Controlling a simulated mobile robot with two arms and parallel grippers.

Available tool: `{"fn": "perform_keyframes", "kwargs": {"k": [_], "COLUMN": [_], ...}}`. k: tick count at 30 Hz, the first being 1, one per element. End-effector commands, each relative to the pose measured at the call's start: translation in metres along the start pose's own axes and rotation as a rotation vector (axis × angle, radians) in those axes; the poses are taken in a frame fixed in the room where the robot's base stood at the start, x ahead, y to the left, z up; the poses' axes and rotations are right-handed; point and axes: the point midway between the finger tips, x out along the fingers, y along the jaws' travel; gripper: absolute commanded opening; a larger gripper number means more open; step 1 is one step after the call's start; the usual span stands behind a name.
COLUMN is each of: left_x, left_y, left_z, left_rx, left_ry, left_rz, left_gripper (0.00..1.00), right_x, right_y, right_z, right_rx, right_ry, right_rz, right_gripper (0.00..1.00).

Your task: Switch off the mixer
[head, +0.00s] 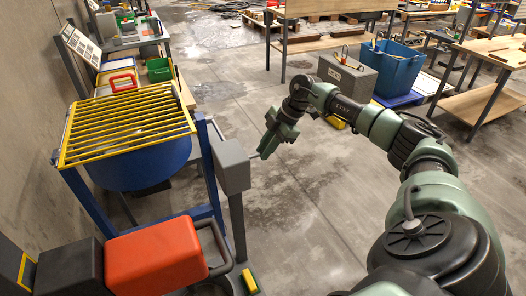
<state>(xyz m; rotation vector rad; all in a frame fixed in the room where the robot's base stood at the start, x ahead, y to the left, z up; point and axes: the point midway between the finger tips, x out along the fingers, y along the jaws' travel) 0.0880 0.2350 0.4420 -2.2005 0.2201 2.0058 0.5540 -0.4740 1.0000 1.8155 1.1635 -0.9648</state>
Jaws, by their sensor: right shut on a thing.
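The mixer is a blue drum (140,168) under a yellow bar grate (130,120), on a blue frame at the left. A grey control box (232,166) stands on a grey post at the mixer's right side. My right gripper (257,156) is at the right side of this box, with its fingertips by the box's face. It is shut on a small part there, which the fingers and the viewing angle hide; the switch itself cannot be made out. My left gripper is not in view.
An orange-red and black unit (158,258) with a dark handle is at the lower left. Behind the mixer is a bench with a green bin (160,69). A grey case (346,76) and a blue tub (398,68) stand at the back. The middle floor is clear.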

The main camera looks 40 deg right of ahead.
Motion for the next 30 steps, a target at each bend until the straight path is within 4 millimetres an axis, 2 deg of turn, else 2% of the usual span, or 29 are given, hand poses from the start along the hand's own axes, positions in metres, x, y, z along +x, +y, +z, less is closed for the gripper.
{"fn": "perform_keyframes", "kwargs": {"k": [3,15,30], "left_x": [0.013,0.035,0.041], "left_y": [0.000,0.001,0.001], "left_z": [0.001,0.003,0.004], "left_rx": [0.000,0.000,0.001], "left_ry": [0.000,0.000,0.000], "left_rz": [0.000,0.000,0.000], "left_gripper": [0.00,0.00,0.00], "right_x": [0.010,0.026,0.030], "right_y": [-0.002,-0.005,-0.006], "right_z": [0.009,0.016,0.016], "right_rx": [0.024,0.065,0.077], "right_ry": [0.099,0.353,0.431], "right_rz": [0.012,0.035,0.040], "right_gripper": [0.00,0.00,0.00]}}
